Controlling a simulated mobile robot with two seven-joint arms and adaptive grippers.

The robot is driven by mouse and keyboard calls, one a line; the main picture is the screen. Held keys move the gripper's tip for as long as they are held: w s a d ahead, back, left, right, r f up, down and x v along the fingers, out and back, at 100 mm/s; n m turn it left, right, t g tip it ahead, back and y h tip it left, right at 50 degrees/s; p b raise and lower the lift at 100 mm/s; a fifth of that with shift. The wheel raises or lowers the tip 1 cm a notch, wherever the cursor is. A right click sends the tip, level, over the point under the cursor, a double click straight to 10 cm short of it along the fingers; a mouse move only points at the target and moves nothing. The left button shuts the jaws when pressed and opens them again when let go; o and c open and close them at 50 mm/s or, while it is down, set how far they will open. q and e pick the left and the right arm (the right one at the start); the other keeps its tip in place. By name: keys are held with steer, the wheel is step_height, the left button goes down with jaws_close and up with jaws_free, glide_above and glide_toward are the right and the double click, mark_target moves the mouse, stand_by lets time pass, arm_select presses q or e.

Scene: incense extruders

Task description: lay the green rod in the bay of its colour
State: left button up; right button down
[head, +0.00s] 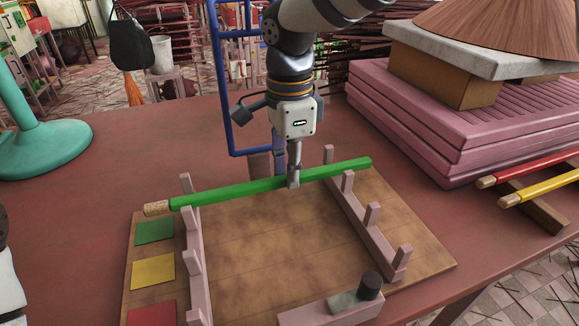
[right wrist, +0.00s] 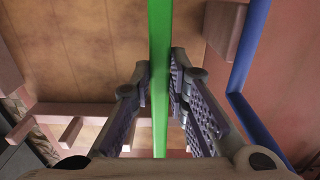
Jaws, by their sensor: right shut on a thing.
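The green rod (head: 235,192) with a tan tip lies crosswise over the far end of the wooden rack, beside the green square (head: 155,231). It spans both pink notched rails, left (head: 198,270) and right (head: 370,238), between the farthest pegs and the pegs just nearer. I cannot tell whether it rests on the rails or hangs slightly above. My right gripper (head: 293,181) points down and is shut on the rod near its middle. In the right wrist view the rod (right wrist: 160,70) runs between the two finger pads. My left gripper is out of view.
Yellow (head: 153,272) and red (head: 152,312) squares mark nearer bays, which look empty. A pink block with a dark knob (head: 370,284) stands at the board's front. A red rod (head: 530,168) and yellow rod (head: 545,188) lie at right. A blue frame (head: 222,90) rises behind.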

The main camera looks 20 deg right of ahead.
steer(key=shift+f, duration=0.4)
steer(key=c, duration=1.6)
jaws_free()
steer(key=shift+o, duration=0.2)
step_height(320, 180, up, 13)
